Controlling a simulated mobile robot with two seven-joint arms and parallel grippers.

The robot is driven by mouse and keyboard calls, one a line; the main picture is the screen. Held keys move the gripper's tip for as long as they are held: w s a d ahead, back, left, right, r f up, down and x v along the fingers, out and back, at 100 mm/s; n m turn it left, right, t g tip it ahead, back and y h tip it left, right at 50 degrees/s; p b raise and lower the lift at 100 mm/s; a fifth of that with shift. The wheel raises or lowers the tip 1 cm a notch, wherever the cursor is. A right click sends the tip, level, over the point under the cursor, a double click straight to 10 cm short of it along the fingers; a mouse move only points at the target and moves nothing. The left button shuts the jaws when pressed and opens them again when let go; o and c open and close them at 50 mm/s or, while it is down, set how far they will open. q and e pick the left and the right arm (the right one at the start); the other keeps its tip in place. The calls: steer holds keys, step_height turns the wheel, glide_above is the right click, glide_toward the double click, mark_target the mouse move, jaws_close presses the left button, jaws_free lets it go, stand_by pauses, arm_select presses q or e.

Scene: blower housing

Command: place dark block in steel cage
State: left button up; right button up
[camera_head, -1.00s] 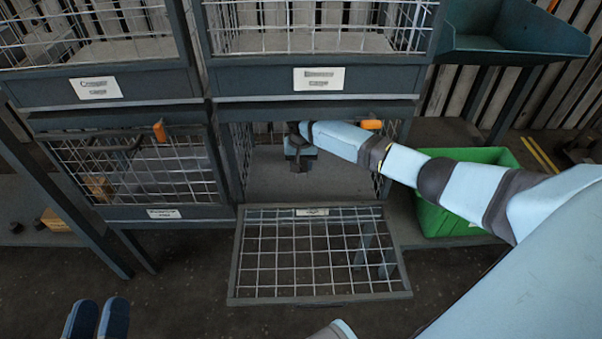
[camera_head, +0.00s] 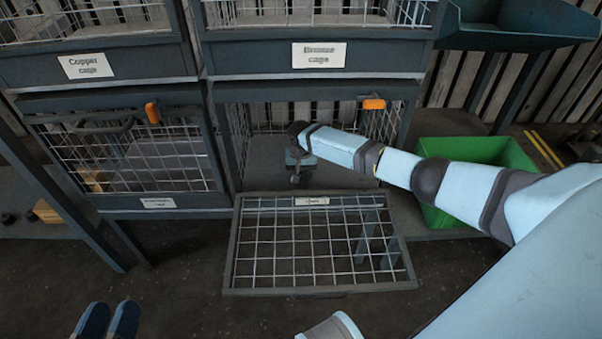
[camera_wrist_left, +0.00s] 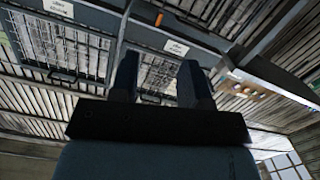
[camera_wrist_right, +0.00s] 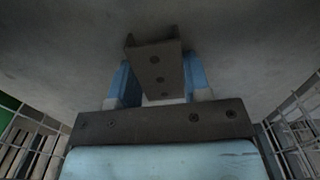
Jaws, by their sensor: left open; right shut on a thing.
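The dark block (camera_wrist_right: 158,72), a grey channel-shaped piece with holes, is between the fingers of my right gripper (camera_wrist_right: 157,62), which is shut on it. In the head view the block (camera_head: 295,179) hangs below the right gripper (camera_head: 298,160), inside the open lower-middle cage (camera_head: 260,180). The right wrist view shows the plain cage floor (camera_wrist_right: 60,50) beyond it; I cannot tell whether the block touches it. The small label (camera_head: 312,201) on the cage's lowered mesh door is too blurred to read. My left gripper (camera_head: 108,318) is open and empty at the bottom left, also in the left wrist view (camera_wrist_left: 160,78).
The lowered mesh door (camera_head: 318,292) juts forward below the opening. A shut mesh cage (camera_head: 140,165) stands left, and the copper cage (camera_head: 85,66) and another labelled cage (camera_head: 320,55) are above. A green bin (camera_head: 470,152) is at right, beside my right arm.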

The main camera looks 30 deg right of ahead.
mark_target(301, 173)
steer(key=o, duration=1)
steer(key=shift+r, duration=0.25)
arm_select(q)
step_height(301, 173, up, 8)
steer(key=n+t+p, duration=0.1)
steer(key=t+p, duration=0.2)
steer(key=p, duration=0.2)
steer(key=shift+a, duration=0.35)
arm_select(e)
step_height(301, 173, up, 12)
steer(key=shift+f, duration=0.15)
